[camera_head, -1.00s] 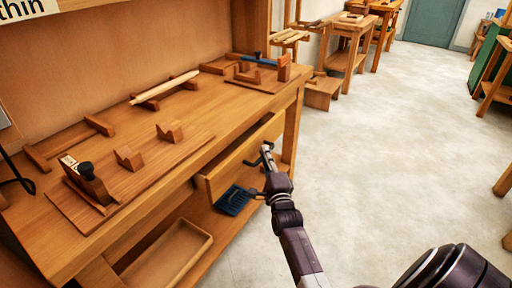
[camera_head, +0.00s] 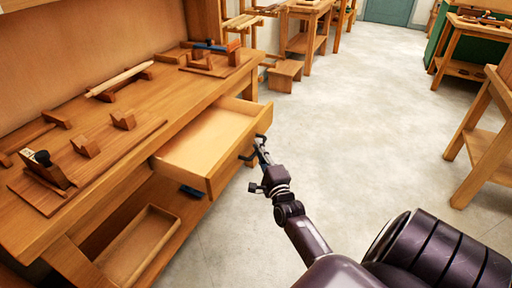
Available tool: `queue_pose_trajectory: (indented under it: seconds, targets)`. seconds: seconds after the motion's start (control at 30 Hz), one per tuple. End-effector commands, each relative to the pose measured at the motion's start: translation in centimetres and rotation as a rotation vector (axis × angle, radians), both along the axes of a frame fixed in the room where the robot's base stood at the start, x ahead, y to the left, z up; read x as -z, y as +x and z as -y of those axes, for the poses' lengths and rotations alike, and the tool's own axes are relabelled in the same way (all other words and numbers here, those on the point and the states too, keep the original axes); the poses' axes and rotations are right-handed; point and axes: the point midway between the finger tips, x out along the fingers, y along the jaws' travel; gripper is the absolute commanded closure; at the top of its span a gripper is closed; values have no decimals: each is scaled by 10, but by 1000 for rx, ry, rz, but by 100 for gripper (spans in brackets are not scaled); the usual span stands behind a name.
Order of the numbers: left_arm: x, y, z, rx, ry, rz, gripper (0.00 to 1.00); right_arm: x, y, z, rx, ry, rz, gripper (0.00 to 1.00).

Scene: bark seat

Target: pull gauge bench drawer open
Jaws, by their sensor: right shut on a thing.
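The gauge bench (camera_head: 170,114) stands along the left wall. Its drawer (camera_head: 205,140) is pulled well out, and its empty light-wood inside shows. A dark handle (camera_head: 250,154) sits on the drawer's front. My right gripper (camera_head: 258,146) is at the drawer front, shut on this handle; the fingers are small in the picture. My left gripper is not in view.
On the bench top lie wooden blocks (camera_head: 122,119), a board with a hand tool (camera_head: 45,168) and a pale rod (camera_head: 120,80). An open wooden tray (camera_head: 140,245) is below. Floor (camera_head: 345,120) is clear to the right; another bench (camera_head: 490,140) stands at the right edge.

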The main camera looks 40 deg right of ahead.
Motion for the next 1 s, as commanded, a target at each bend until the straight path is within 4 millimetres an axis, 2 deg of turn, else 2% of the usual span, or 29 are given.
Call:
queue_pose_trajectory:
  seconds: [0.43,0.47,0.6,0.87,1.0]
  targets:
    - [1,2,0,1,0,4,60,1,-1,0,-2,-1,-2,100]
    - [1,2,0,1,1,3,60,1,-1,0,-2,-1,-2,88]
    - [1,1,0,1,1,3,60,1,-1,0,-2,-1,-2,73]
    - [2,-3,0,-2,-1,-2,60,0,-2,0,-1,-2,-2,73]
    - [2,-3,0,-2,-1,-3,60,3,-9,-3,-1,-1,-3,73]
